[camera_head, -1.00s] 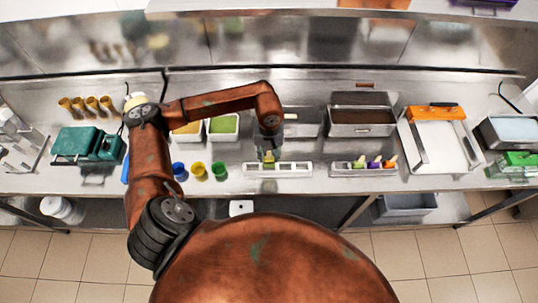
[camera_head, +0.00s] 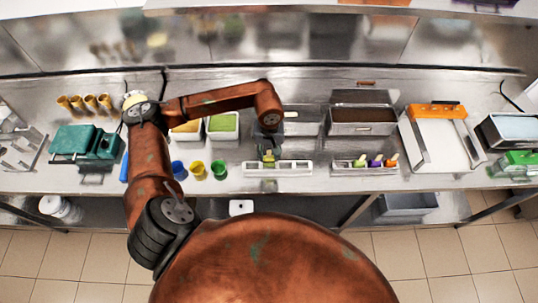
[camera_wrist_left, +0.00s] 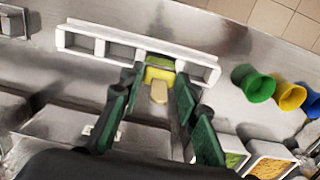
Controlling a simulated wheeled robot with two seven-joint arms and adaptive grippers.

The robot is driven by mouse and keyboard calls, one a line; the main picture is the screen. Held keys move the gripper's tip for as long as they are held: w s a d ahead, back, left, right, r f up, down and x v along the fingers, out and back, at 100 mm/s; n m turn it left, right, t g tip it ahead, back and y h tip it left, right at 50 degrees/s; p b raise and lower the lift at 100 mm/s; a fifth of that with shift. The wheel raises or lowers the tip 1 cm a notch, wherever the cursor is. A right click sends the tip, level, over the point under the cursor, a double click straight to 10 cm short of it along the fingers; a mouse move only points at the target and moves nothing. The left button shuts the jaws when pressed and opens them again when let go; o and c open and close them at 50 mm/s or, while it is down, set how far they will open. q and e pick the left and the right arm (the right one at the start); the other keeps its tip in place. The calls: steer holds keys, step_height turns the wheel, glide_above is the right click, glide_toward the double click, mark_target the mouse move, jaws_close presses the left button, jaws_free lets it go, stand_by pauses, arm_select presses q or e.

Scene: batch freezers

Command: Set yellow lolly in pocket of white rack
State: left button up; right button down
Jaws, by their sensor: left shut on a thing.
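The white rack (camera_head: 305,168) lies on the steel counter, a long bar with a row of open pockets. It also shows in the left wrist view (camera_wrist_left: 73,39). My left gripper (camera_head: 268,155) is over the rack's left part, fingers pointing down. It is shut on the yellow lolly (camera_wrist_left: 159,74), whose pale stick points toward the wrist camera. The lolly's body is between the fingertips (camera_wrist_left: 158,77), at one of the rack's pockets. How deep it sits is hard to tell. My right gripper is not in view.
Blue, yellow and green cups (camera_head: 198,170) stand left of the rack. A second holder (camera_head: 345,168) with several colored lollies stands to its right. Open tubs (camera_head: 222,126) and a steel bin (camera_head: 362,129) stand behind. The counter's front edge is close in front of the rack.

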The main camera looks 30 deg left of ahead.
mark_target(269, 158)
arm_select(q)
steer(key=shift+b, duration=0.4)
stand_by(0.9)
steer(key=shift+f+b, duration=1.3)
stand_by(0.3)
steer(key=shift+f+b, duration=0.75)
steer(key=shift+b, duration=0.5)
stand_by(1.3)
steer(key=o, duration=1.2)
steer(key=shift+c, duration=0.2)
steer(key=shift+r, duration=0.15)
step_height(269, 158, up, 12)
